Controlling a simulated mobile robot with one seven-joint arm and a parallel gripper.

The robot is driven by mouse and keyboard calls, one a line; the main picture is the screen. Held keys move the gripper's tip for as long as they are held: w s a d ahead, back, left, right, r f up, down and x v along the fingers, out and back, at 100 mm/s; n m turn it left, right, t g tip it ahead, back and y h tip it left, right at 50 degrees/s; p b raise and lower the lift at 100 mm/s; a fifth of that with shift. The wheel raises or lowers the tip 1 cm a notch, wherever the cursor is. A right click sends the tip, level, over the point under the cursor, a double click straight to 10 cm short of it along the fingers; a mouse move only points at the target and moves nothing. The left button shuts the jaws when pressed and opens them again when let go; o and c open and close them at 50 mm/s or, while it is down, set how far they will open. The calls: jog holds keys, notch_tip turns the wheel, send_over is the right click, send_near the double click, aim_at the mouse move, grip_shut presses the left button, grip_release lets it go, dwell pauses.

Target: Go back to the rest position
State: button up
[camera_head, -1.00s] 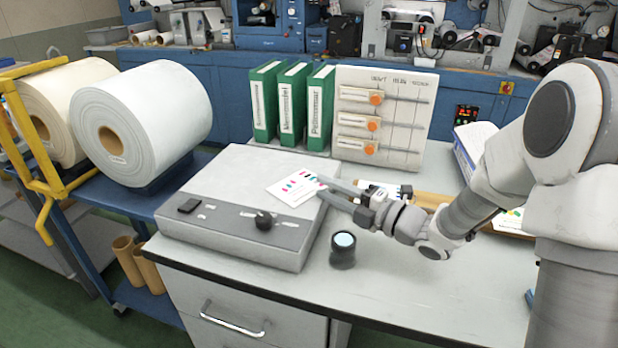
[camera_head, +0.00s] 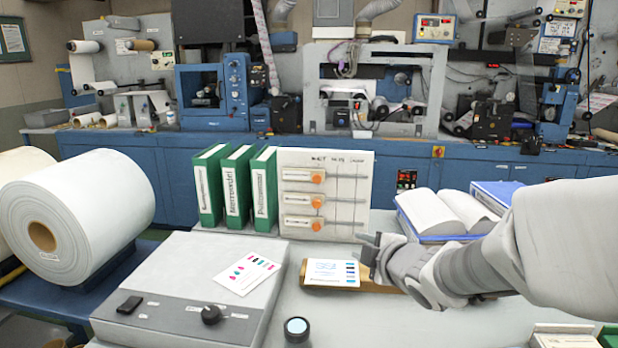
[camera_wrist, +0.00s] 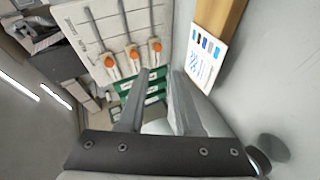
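My gripper (camera_head: 370,243) is raised over the bench, in front of the sample board's lower right corner in the head view. In the wrist view my gripper (camera_wrist: 159,72) shows two fingers with a gap between them and nothing held. A white card with coloured marks (camera_head: 247,273) lies on the grey box (camera_head: 180,285). Another printed card (camera_head: 332,273) lies on a wooden board (camera_head: 380,285) below and left of my gripper. My forearm hides part of the bench's right side.
Three green binders (camera_head: 237,190) stand beside the sample board (camera_head: 345,170) with orange knobs. A black loupe (camera_head: 297,330) stands by the grey box. An open book (camera_head: 445,212) lies at the back right. Large white rolls (camera_head: 95,215) sit at left.

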jog(key=s+d+r+m+g+h, duration=0.1)
jog(key=s+d+m+g+h, duration=0.15)
jog(key=s+m, duration=0.5)
jog(key=s+d+r+m+g+h, duration=0.1)
jog(key=s+d+m+g+h, duration=0.2)
jog(key=s+m, duration=0.45)
jog(key=s+a+f+m+g+y, duration=0.1)
jog(key=s+f+m+g+y, duration=0.15)
jog(key=s, duration=0.85)
notch_tip(320, 180, up, 17)
jog(key=s+p, duration=0.1)
jog(key=p, duration=1.6)
jog(key=shift+a+r+t+h, duration=0.2)
jog(key=shift+a+t+h, duration=0.1)
jog(key=shift+a+h, duration=0.1)
jog(key=shift+a, duration=0.15)
